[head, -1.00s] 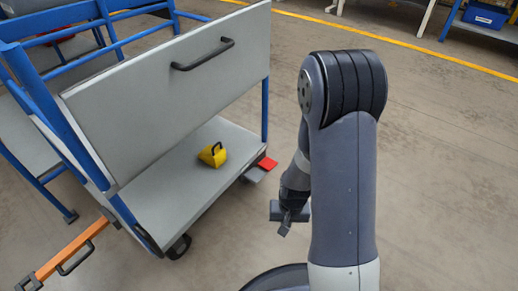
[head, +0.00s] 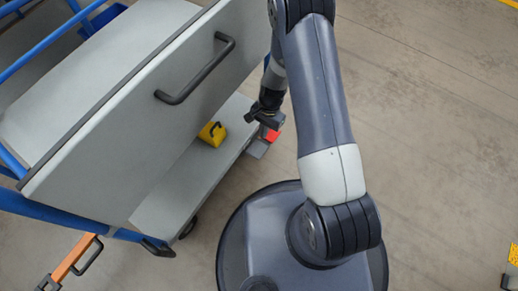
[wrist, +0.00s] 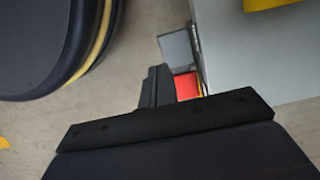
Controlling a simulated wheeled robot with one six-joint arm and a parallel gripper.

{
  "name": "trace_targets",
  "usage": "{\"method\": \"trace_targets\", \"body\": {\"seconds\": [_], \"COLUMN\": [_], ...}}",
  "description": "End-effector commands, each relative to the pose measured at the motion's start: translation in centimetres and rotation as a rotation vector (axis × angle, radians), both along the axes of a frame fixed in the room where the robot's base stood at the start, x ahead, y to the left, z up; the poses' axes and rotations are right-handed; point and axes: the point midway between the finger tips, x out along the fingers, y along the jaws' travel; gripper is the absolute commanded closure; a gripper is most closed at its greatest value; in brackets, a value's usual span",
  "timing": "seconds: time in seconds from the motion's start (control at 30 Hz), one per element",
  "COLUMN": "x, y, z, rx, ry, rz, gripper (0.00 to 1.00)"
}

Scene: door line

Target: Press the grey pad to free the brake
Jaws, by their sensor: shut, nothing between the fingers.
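In the wrist view the grey pad (wrist: 176,48) and the red pad (wrist: 187,86) both show at the cart's edge. My gripper (head: 260,117) is shut and empty. In the head view it appears just above and left of the pads, beside the lower shelf. In the wrist view its fingers (wrist: 155,86) partly cover the red pad, while the grey pad is clear beyond them. I see no contact with the grey pad.
The cart has a grey upright panel with a black handle (head: 196,70) and a lower shelf (head: 172,205). A yellow block (head: 212,134) with a black handle lies on that shelf. An orange bar (head: 72,259) sticks out at lower left. The floor at right is mostly clear.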

Motion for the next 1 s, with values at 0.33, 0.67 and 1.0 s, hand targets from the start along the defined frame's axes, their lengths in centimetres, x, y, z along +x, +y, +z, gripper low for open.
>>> {"method": "trace_targets", "body": {"seconds": [0.33,0.67,1.0], "x": [-0.6,-1.8,-2.5], "y": [0.4,1.3,1.9], "z": [-3.1,-10.0,-13.5], "rx": [-0.001,-0.001,0.0], "ry": [0.003,0.002,-0.001], "rz": [0.002,0.002,0.002], "gripper": [1.0,1.0,1.0]}}
